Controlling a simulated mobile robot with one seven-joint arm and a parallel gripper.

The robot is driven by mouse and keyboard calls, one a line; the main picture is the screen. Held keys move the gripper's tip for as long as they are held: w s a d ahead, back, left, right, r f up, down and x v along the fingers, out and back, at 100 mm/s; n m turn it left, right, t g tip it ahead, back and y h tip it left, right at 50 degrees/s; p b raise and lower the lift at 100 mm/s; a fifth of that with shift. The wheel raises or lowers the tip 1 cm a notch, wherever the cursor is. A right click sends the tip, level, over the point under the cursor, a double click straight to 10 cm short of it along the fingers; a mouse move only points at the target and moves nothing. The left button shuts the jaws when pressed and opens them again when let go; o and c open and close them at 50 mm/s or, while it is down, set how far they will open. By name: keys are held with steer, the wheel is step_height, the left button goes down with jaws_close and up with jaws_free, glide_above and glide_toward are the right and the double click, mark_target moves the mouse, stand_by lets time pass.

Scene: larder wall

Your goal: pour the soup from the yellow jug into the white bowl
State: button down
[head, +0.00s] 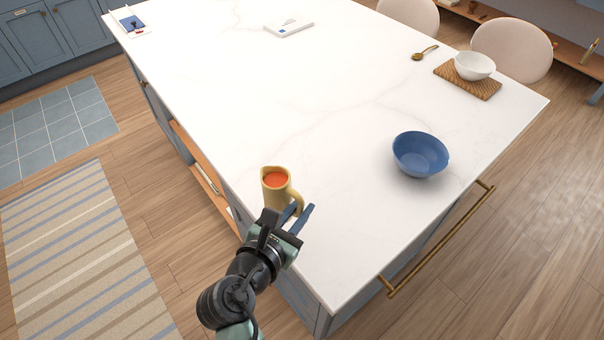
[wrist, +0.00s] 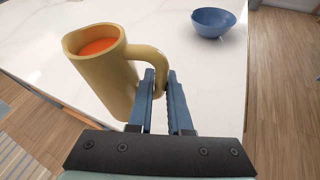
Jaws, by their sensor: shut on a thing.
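The yellow jug (head: 277,188) is near the front left edge of the white island top, with orange-red soup (head: 276,179) inside. It looks upright; I cannot tell whether its base touches the top. In the wrist view the jug (wrist: 112,78) fills the left, its handle running between my fingers. My gripper (head: 293,216) is shut on the jug's handle; the fingers also show in the wrist view (wrist: 160,92). The bowl's inside looks empty.
A blue bowl (head: 420,154) stands between the jug and the white bowl, and shows in the wrist view (wrist: 213,22). A gold spoon (head: 425,52) lies left of the mat. A white book (head: 289,25) lies at the back. The middle of the top is clear.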

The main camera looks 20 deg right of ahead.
steer(key=s+a+f+n+t+y, duration=0.1)
steer(key=s+a+f+n+y, duration=0.3)
steer(key=f, duration=0.4)
steer(key=s+a+f+n+t+y, duration=0.2)
steer(key=s+a+f+n+y, duration=0.2)
steer(key=s+a+f+y, duration=0.1)
step_height(320, 180, down, 3)
steer(key=shift+s+a+n+t, duration=0.3)
steer(key=shift+s+a, duration=0.15)
steer(key=shift+s, duration=0.6)
steer(key=shift+d, duration=0.1)
